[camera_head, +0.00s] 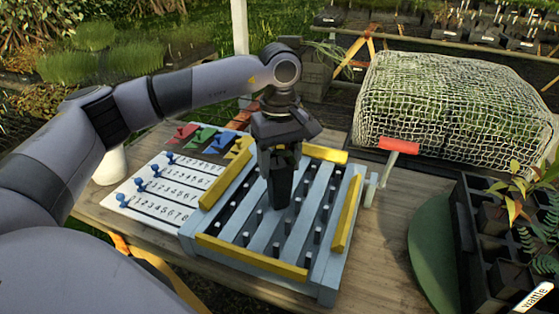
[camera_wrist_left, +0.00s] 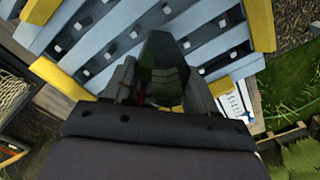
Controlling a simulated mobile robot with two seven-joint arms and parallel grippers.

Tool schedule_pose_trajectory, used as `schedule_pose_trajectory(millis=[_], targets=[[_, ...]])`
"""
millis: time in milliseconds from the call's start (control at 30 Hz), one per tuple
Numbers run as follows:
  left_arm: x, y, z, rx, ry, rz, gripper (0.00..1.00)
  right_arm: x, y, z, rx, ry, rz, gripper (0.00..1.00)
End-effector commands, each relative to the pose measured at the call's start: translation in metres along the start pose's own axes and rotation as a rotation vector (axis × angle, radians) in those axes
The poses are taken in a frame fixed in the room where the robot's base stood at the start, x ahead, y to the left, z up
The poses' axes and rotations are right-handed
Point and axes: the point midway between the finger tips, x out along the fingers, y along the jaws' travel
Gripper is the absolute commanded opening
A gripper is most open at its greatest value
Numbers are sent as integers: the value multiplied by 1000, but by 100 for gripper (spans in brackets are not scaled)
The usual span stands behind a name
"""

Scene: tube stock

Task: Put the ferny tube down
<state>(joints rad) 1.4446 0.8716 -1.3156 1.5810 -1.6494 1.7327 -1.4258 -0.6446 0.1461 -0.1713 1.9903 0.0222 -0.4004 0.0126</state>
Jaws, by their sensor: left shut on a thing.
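My left gripper (camera_head: 280,150) is shut on a dark, tapered tube (camera_head: 279,188), the ferny tube by the task's name, and holds it upright over the middle of the blue slatted rack (camera_head: 188,228). Its foliage is hidden by the gripper. The left wrist view also shows the dark tube (camera_wrist_left: 163,60) between the fingers, with the slats beyond. I cannot tell whether the tube's lower end touches the slats or hangs just above them. Small dark pegs stand along the slats, and yellow bars edge the rack. My right gripper is not in view.
A numbered white board (camera_head: 160,205) with blue pegs lies left of the rack, below coloured tags (camera_head: 200,137). A netted green block (camera_head: 455,110) stands behind right. A black tray (camera_head: 467,240) with ferny and leafy plants is at right.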

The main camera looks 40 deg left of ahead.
Motion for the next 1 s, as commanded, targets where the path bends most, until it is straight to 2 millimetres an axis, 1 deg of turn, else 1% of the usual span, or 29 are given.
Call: schedule_pose_trajectory(millis=[200, 333, 367, 400, 433, 767, 867, 967, 1000], targets=[[0, 0, 0, 0, 1, 3, 3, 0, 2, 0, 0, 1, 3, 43], [4, 0, 0, 0, 1, 2, 3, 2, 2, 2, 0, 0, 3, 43], [4, 0, 0, 0, 1, 1, 60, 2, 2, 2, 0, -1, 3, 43], [3, 0, 0, 0, 1, 2, 73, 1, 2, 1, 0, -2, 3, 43], [3, 0, 0, 0, 1, 1, 83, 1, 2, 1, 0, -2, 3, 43], [1, 0, 0, 1, 1, 2, 83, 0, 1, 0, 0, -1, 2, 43], [-7, 1, 0, 1, 1, 4, 83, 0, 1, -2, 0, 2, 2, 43], [-24, 1, 0, 1, 2, 5, 83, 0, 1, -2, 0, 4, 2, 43], [-33, 1, 0, 1, 3, 7, 83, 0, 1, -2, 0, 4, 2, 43]])
